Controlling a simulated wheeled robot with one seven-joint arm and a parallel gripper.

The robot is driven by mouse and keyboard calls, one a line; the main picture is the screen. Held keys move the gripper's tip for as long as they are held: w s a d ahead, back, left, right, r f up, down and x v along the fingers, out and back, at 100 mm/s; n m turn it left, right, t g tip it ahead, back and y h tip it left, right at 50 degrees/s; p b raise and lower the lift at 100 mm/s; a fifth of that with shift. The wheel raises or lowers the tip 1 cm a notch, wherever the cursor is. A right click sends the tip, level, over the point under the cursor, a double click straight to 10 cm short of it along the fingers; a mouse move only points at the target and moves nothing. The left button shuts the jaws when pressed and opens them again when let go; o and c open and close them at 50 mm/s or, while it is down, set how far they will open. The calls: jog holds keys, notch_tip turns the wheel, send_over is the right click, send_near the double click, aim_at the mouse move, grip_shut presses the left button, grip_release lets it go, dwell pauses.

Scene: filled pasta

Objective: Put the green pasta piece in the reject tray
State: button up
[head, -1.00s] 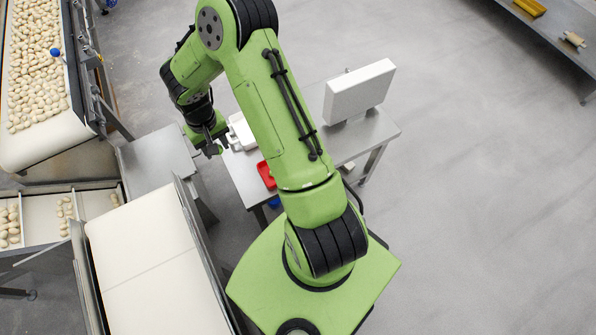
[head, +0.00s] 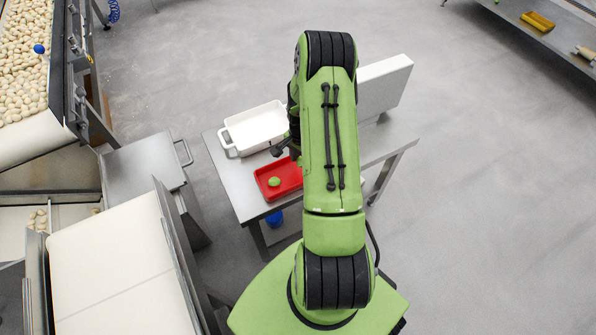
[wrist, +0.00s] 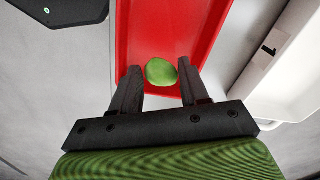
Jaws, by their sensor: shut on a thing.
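The green pasta piece (wrist: 161,72) sits between the two dark fingertips of my gripper (wrist: 160,67) in the wrist view. My gripper is shut on it. Behind it is the red tray (wrist: 174,25), which I take for the reject tray. In the head view, the green piece (head: 274,181) shows against the left part of the red tray (head: 291,172). I cannot tell how high it is above the tray floor. My gripper is mostly hidden by my arm in the head view.
A white bin (head: 240,134) stands behind the red tray on the metal table (head: 225,170); in the wrist view it bears a 1. A white box-like unit (head: 386,82) stands at the table's right. Conveyors with pale pasta (head: 22,60) are at the left.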

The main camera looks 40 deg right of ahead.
jog(key=shift+f+b, duration=0.55)
jog(key=shift+f, duration=1.4)
jog(key=shift+f, duration=0.2)
jog(key=o, duration=0.7)
